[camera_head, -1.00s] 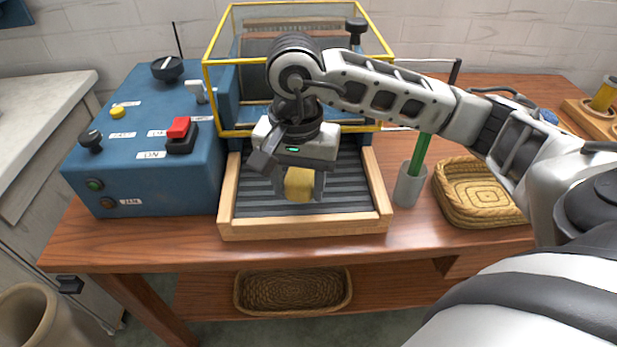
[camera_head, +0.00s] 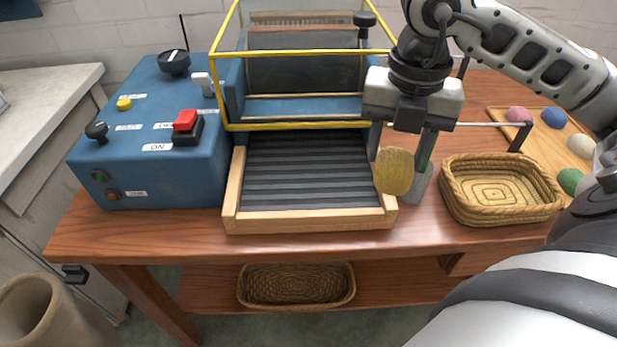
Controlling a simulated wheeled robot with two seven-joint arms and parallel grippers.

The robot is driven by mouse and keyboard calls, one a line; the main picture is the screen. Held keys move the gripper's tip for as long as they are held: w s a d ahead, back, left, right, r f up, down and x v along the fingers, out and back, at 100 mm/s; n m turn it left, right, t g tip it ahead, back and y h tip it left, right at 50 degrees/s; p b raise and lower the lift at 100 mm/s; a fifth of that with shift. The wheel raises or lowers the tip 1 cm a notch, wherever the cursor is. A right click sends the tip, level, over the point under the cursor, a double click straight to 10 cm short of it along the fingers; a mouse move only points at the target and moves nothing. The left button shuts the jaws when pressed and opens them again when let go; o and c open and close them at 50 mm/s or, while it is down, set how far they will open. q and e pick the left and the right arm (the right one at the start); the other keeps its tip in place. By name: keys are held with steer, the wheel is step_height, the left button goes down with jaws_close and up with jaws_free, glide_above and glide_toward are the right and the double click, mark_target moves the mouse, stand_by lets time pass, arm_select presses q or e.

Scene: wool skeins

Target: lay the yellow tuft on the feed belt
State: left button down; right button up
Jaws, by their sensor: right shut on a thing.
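The yellow tuft (camera_head: 394,171) is held in my right gripper (camera_head: 396,160), which is shut on it. My left gripper is not in view.
A wicker basket (camera_head: 497,214) is further right, then a board with several coloured tufts. A blue control box (camera_head: 150,165) stands left; a yellow-framed guard (camera_head: 300,127) spans the belt's back.

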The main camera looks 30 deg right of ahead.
steer(key=m, duration=0.3)
steer(key=s+r+m, duration=0.1)
steer(key=shift+d+m, duration=0.4)
steer(key=shift+r+m, duration=0.15)
steer(key=shift+m, duration=0.15)
steer(key=shift+w+a+p, duration=0.15)
steer(key=shift+w+p, duration=0.1)
steer(key=shift+p, duration=0.1)
steer(key=w+a+f+p, duration=0.2)
steer(key=w+a+f, duration=0.2)
steer(key=w, duration=0.4)
glide_above(317, 186)
steer(key=f, duration=0.3)
steer(key=s+f, duration=0.1)
steer(key=f, duration=0.1)
steer(key=shift+d, duration=0.15)
steer(key=shift+w+f, duration=0.35)
steer(key=f, duration=0.3)
steer(key=shift+w+a+f, duration=0.1)
steer(key=shift+a+f, duration=0.05)
steer(key=shift+a, duration=0.05)
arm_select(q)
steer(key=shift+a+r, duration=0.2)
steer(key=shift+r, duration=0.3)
